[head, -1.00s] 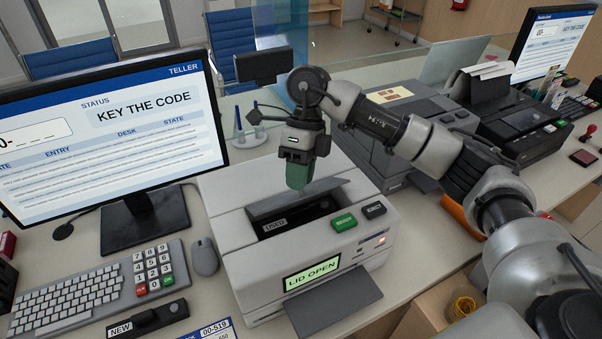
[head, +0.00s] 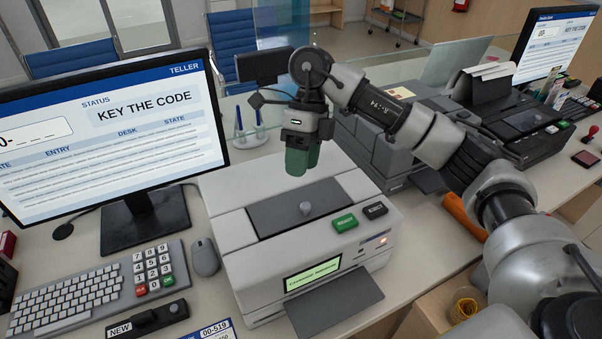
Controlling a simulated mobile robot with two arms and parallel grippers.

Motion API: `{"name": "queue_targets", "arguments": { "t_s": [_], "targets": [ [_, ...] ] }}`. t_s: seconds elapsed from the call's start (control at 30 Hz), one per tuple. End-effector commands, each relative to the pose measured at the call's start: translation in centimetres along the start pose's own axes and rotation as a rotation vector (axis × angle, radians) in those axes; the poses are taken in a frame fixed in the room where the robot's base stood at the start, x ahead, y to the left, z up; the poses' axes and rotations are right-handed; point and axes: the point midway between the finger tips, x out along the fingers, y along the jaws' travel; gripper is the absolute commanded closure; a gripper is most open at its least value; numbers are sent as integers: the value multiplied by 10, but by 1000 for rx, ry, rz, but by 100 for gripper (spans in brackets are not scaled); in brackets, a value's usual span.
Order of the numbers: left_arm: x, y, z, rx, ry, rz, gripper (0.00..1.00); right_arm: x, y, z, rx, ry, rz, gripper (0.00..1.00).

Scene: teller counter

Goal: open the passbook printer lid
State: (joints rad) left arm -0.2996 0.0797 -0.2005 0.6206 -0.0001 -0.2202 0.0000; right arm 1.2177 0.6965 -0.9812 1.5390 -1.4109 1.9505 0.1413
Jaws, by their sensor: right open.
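The passbook printer (head: 225,225) is a pale grey box on the counter. The green front display (head: 312,274) shows small text that I cannot read with certainty. My right gripper (head: 301,168) has green fingers pointing down. It is open and empty, above and behind the knob, apart from the lid as far as I can tell. My left gripper is not in view.
Green (head: 345,222) and black (head: 375,210) buttons sit right of the lid. A monitor (head: 110,140), keyboard (head: 95,288) and mouse (head: 205,257) stand to the left. A large dark grey machine (head: 385,150) stands close behind on the right, under my right arm.

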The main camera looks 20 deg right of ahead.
Motion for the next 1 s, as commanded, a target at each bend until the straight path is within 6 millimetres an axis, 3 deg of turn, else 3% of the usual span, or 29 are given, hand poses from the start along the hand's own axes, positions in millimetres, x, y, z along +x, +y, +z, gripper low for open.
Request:
{"name": "queue_targets", "arguments": {
  "t_s": [0.2, 0.4, 1.0],
  "targets": [
    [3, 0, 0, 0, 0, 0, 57, -47, 0, 0, 1, -2, -4, 52],
    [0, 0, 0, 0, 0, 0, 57, -72, 0, 0, 0, 0, -1, 52],
    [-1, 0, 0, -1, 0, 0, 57, -79, 0, 0, -1, 1, 0, 52]
  ]
}}
